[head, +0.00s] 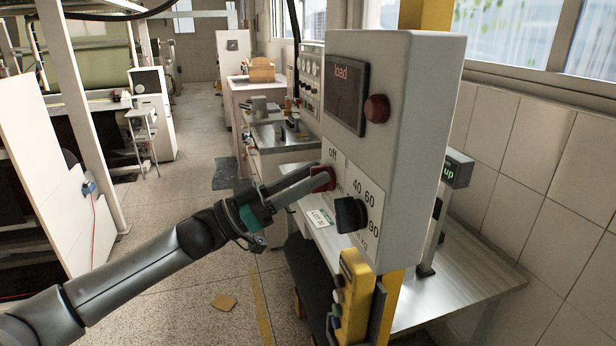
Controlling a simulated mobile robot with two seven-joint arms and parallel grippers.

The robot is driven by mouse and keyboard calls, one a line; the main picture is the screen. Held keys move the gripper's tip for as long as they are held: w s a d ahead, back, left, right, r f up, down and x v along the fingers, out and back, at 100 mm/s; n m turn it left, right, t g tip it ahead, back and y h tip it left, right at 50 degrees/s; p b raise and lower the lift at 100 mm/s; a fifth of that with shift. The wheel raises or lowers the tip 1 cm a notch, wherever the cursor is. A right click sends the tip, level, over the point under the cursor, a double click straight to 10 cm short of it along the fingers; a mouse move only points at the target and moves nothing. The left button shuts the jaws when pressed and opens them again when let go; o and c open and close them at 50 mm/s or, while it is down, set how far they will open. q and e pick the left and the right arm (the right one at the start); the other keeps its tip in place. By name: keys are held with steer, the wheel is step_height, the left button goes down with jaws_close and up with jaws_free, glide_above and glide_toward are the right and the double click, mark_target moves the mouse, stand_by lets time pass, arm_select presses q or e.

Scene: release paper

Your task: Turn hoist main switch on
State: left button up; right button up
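The hoist control box (408,135) is a grey-white panel on a yellow post, with a dark display (346,95) reading "load". A red switch (322,179) sits on its front face below the "off" label. A black knob (350,214) with "40 60 90 kg" marks is to its lower right. My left gripper (316,183) reaches in from the left, its fingertips at the red switch and partly covering it. The fingers look close together; I cannot tell whether they grip the switch or only touch it. My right gripper is not in view.
A red round button (376,108) is beside the display. A yellow pendant (354,296) with several buttons hangs under the box. A metal table (462,285) stands behind, close to the tiled wall. The aisle floor (190,210) at left is mostly open.

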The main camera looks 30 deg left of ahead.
arm_select(q)
jaws_close()
steer(key=shift+m+g+h, duration=0.3)
steer(key=shift+m, duration=0.1)
steer(key=m+g+b, duration=0.1)
steer(key=m, duration=0.2)
steer(key=m+g+h+b, duration=0.1)
steer(key=m+g+b, duration=0.1)
steer(key=m, duration=0.2)
steer(key=m+g+h+b, duration=0.1)
steer(key=m+g+b, duration=0.1)
steer(key=m, duration=0.2)
steer(key=shift+s+d+f, duration=0.2)
steer(key=m+g+b, duration=0.2)
steer(key=m, duration=0.3)
steer(key=shift+m, duration=0.4)
steer(key=m, duration=0.2)
steer(key=m+g+y+b, duration=0.1)
steer(key=m, duration=0.1)
steer(key=shift+s+d+f+m+g, duration=0.1)
steer(key=shift+f+m+g, duration=0.1)
steer(key=shift+m+g, duration=0.15)
steer(key=shift+m, duration=0.25)
steer(key=shift+o, duration=0.7)
jaws_free()
